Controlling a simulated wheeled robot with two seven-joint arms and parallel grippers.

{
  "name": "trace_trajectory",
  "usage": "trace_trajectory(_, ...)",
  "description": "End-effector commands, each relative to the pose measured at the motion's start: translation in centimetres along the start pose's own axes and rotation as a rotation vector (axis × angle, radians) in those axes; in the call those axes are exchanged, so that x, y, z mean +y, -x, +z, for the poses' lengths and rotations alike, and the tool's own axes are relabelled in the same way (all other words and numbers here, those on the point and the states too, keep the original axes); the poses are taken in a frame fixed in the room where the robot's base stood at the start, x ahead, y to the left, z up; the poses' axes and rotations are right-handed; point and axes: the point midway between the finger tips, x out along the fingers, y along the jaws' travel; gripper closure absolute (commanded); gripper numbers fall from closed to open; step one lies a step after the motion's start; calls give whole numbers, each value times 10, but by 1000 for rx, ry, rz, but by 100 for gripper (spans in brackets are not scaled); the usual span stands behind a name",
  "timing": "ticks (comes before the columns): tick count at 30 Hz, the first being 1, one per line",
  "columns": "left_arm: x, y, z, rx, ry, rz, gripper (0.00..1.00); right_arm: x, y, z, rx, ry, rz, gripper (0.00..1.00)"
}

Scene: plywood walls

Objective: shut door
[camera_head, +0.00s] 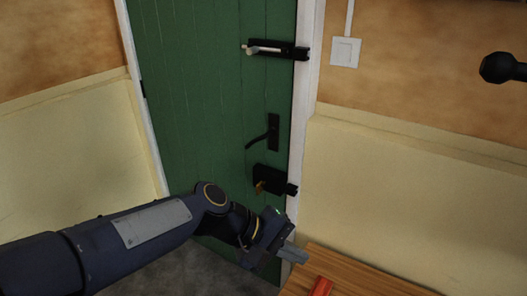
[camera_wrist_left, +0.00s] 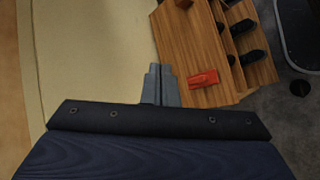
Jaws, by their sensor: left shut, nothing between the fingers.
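The green plank door (camera_head: 205,100) stands in its white frame (camera_head: 303,120) in the head view. Its right edge lies close along the frame; I cannot tell whether a thin gap remains. It carries a black bolt (camera_head: 275,50) at the top, a black lever handle (camera_head: 262,135) and a black lock box with a brass-coloured part (camera_head: 270,181). My left gripper (camera_head: 292,253) is shut and empty, low in front of the door's right edge. Its closed fingers also show in the left wrist view (camera_wrist_left: 160,82), where the door does not appear. My right gripper is out of view.
A wooden shelf unit (camera_head: 355,285) stands right of the gripper with a red object (camera_head: 321,287) on it. The wrist view shows dark items in its compartments (camera_wrist_left: 243,27) and a dark bin (camera_wrist_left: 299,45). A white switch (camera_head: 345,52) is on the wall.

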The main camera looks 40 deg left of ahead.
Motion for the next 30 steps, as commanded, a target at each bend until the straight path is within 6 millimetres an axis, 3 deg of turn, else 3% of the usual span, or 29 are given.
trace_trajectory(5,30,-10,-38,-46,367,136,100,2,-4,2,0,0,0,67)
trace_trajectory(8,48,-13,-76,-82,643,251,100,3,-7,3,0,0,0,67)
trace_trajectory(11,63,-12,-137,-138,1000,420,100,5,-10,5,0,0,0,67)
trace_trajectory(12,66,-10,-167,-166,1155,501,100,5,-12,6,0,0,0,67)
trace_trajectory(14,64,-3,-212,-214,1375,631,100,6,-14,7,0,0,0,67)
trace_trajectory(18,38,20,-308,-335,1789,928,100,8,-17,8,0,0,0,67)
trace_trajectory(21,12,35,-354,-413,1976,1097,100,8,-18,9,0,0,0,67)
trace_trajectory(25,-8,47,-383,-476,2091,1220,100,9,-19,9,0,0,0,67)
trace_trajectory(30,-5,45,-396,-492,2115,1248,100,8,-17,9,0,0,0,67)
